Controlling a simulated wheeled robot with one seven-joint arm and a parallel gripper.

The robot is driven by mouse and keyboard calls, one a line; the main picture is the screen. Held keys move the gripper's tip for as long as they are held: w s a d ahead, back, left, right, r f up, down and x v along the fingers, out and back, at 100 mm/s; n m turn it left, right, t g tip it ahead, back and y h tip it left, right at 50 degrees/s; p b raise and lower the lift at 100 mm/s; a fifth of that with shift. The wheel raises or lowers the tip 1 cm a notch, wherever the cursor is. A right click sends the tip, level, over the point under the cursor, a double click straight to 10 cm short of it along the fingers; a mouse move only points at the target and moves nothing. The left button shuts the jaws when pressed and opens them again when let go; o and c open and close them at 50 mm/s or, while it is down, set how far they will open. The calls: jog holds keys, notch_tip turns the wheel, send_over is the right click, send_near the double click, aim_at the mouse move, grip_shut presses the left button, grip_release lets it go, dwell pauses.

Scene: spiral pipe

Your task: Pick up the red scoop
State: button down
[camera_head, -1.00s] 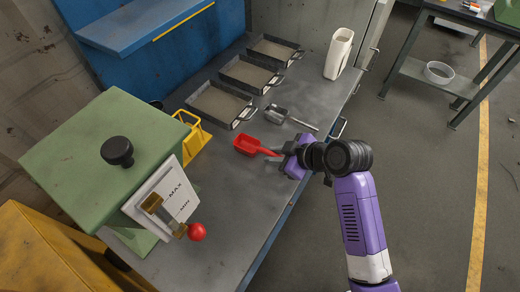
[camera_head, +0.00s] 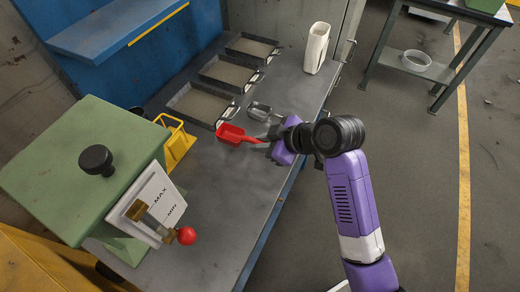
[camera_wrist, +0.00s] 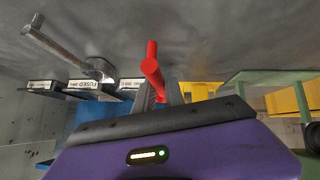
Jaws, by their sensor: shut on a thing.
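The red scoop (camera_head: 231,134) shows at the middle of the head view, its bowl to the left and its handle running right to my gripper (camera_head: 274,142). My gripper is shut on the scoop's handle. In the wrist view the red handle (camera_wrist: 152,66) sticks up from between the fingers of my gripper (camera_wrist: 160,98). The head view does not clearly show whether the scoop is clear of the bench top. Part of the handle is hidden by the fingers.
Several sand trays (camera_head: 236,116) line the back of the bench. A white container (camera_head: 316,48) stands at the far right. A yellow holder (camera_head: 177,141) and a green machine (camera_head: 82,165) with a red knob stand left. The bench front is bare.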

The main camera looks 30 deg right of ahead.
aim_at(260, 142)
notch_tip(260, 142, up, 15)
jog(key=shift+r, duration=0.2)
jog(key=c, duration=1.9)
grip_release()
jog(key=shift+c, duration=0.2)
grip_shut()
